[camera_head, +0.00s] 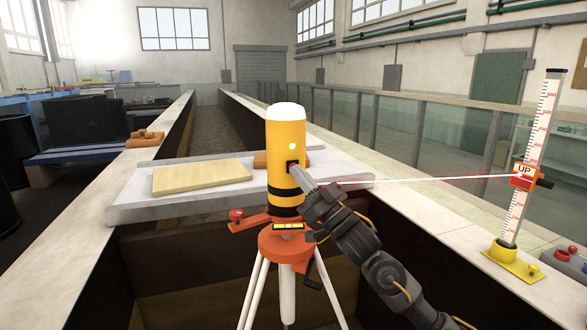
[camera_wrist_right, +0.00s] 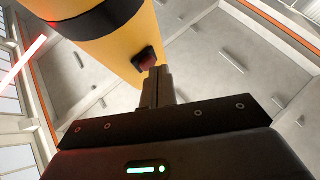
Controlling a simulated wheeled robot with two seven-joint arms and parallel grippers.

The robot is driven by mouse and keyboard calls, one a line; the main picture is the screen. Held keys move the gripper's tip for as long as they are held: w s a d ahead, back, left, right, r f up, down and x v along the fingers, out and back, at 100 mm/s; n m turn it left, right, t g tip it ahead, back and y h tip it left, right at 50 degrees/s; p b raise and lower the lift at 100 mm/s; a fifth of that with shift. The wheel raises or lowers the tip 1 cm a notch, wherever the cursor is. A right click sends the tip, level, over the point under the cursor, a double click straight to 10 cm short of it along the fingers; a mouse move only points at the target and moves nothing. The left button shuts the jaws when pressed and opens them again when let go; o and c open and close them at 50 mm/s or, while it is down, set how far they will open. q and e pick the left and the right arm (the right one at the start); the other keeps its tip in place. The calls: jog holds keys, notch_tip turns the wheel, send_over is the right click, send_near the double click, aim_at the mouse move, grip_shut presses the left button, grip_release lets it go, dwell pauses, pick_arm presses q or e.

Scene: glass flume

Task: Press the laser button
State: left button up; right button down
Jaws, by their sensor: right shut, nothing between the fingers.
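The laser (camera_head: 286,145) is an upright yellow cylinder with a white top and black bands, on an orange-headed tripod (camera_head: 285,245). Its button is dark red in a black housing (camera_wrist_right: 147,58) in the right wrist view. In the head view, the black housing shows on the side facing my right gripper (camera_head: 297,172). My right gripper is shut and empty. Its fingertips (camera_wrist_right: 158,72) are right at the button's lower edge; I cannot tell whether they touch it. A thin red-white beam (camera_head: 430,179) runs right to the orange "UP" receiver (camera_head: 524,177). My left gripper is out of view.
The receiver sits on a white graduated staff (camera_head: 537,130) with a yellow foot (camera_head: 515,262) on the right ledge. A pale slab (camera_head: 202,177) lies on the grey board (camera_head: 130,207) behind the tripod. A red knob (camera_head: 236,215) sits left of the laser's base.

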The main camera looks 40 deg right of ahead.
jog(key=shift+s+a, duration=0.1)
jog(key=shift+s, duration=0.3)
jog(key=shift+s+a+p, duration=0.25)
jog(key=shift+s+a, duration=0.1)
jog(key=shift+s, duration=0.6)
jog(key=shift+s+a+p, duration=0.25)
jog(key=shift+s+a, duration=0.05)
jog(key=shift+s, duration=0.6)
jog(key=shift+s+a+p, duration=0.25)
jog(key=shift+s+a, duration=0.1)
jog(key=shift+s, duration=0.6)
